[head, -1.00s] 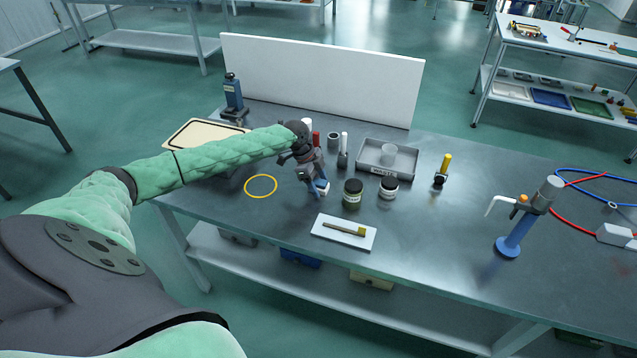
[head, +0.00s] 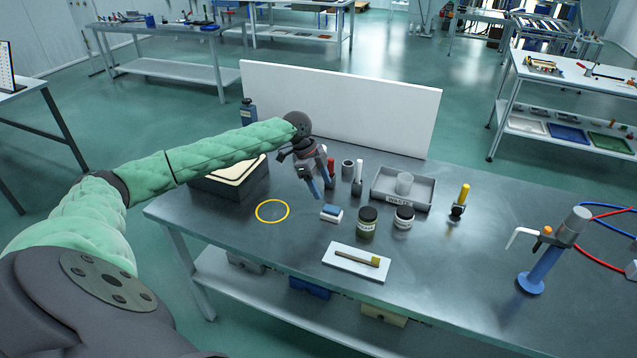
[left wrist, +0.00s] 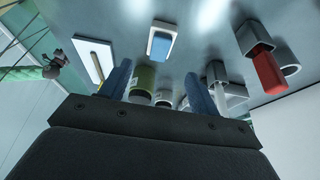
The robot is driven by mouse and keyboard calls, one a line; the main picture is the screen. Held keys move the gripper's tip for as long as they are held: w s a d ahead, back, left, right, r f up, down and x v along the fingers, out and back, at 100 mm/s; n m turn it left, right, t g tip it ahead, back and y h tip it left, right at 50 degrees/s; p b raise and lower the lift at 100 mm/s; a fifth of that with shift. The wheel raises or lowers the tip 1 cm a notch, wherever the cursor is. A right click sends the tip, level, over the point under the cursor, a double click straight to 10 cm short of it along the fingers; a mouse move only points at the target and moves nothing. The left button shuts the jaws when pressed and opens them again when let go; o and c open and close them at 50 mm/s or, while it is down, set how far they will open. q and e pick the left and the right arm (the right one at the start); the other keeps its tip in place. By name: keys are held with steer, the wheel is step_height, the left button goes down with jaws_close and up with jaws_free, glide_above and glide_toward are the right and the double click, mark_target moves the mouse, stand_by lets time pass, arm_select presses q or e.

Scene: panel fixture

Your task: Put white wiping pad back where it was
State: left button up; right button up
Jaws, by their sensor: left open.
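The wiping pad (head: 331,214), a small block with a blue top and a white lower part, rests flat on the bench to the right of a yellow ring marking (head: 272,211). It lies outside the ring, left of the dark jars. My left gripper (head: 321,189) is open and empty, above and behind the pad and apart from it. In the left wrist view the pad (left wrist: 161,43) shows beyond the two blue fingers (left wrist: 156,88), with nothing between them. My right arm seems to show at the left edge of that view, its gripper (left wrist: 57,62) too small to read.
Two lidded jars (head: 367,221) stand just right of the pad. A white tray with a brush (head: 357,261) lies in front. Red and white markers (head: 358,178) and a grey bin (head: 402,188) stand behind. A cream-topped box (head: 230,178) is at left. The ring's inside is clear.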

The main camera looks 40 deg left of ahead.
arm_select(q)
steer(key=shift+v, duration=0.95)
arm_select(e)
steer(key=shift+w+a+r, duration=0.1)
steer(key=shift+w+r, duration=0.05)
steer(key=shift+r, duration=0.5)
steer(key=shift+w+a+r, duration=0.1)
steer(key=shift+w+r, duration=0.05)
steer(key=shift+r, duration=0.45)
steer(key=shift+f, duration=0.15)
